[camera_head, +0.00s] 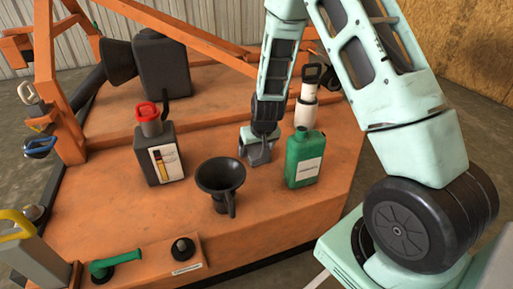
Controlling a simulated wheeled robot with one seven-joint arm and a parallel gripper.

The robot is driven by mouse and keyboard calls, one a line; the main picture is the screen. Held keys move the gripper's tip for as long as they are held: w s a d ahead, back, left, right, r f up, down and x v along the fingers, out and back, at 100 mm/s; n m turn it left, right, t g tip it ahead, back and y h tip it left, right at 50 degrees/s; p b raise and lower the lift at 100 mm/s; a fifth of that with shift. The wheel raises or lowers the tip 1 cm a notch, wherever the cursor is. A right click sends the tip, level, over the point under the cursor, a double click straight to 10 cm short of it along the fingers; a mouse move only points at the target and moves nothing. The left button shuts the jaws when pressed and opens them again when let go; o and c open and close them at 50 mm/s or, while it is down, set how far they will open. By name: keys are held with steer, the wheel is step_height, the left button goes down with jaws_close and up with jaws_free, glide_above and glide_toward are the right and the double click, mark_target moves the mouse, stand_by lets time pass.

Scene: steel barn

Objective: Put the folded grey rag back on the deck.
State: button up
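My gripper (258,151) points down over the middle right of the orange deck (220,118), between the black funnel and the green bottle. A small grey shape shows at its tip, close to the deck surface. I cannot tell whether this is the folded grey rag or only the grey fingers, nor whether it touches the deck. No other grey rag can be made out on the visible deck. The gap between the fingertips is too small to make out.
A black funnel (220,180) stands front left of my gripper. A green bottle (304,158) and a white cylinder with a black handle (306,106) stand close right. A dark red-capped container (160,152) is left. Bare deck lies between container and gripper.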

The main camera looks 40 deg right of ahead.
steer(key=shift+r, duration=0.1)
steer(key=p+v, duration=0.8)
steer(key=v, duration=0.4)
steer(key=s+a+r+n+g+y, duration=0.1)
steer(key=s+a+r+n+y, duration=0.25)
steer(key=a, duration=0.65)
steer(key=s+a+r+n+g+h, duration=0.1)
steer(key=s+a+r+n, duration=0.1)
steer(key=s+a+r, duration=0.55)
steer(key=s+a+r+n+g, duration=0.1)
steer(key=s+a+n, duration=0.1)
steer(key=s, duration=0.5)
steer(key=s+a+r+n+g, duration=0.1)
steer(key=s+a+r+n, duration=0.1)
steer(key=s+a, duration=0.3)
steer(key=s+n, duration=0.1)
steer(key=s, duration=0.1)
steer(key=shift+s+a+r+h, duration=0.2)
steer(key=shift+s+r+h, duration=0.05)
steer(key=shift+r+h, duration=0.1)
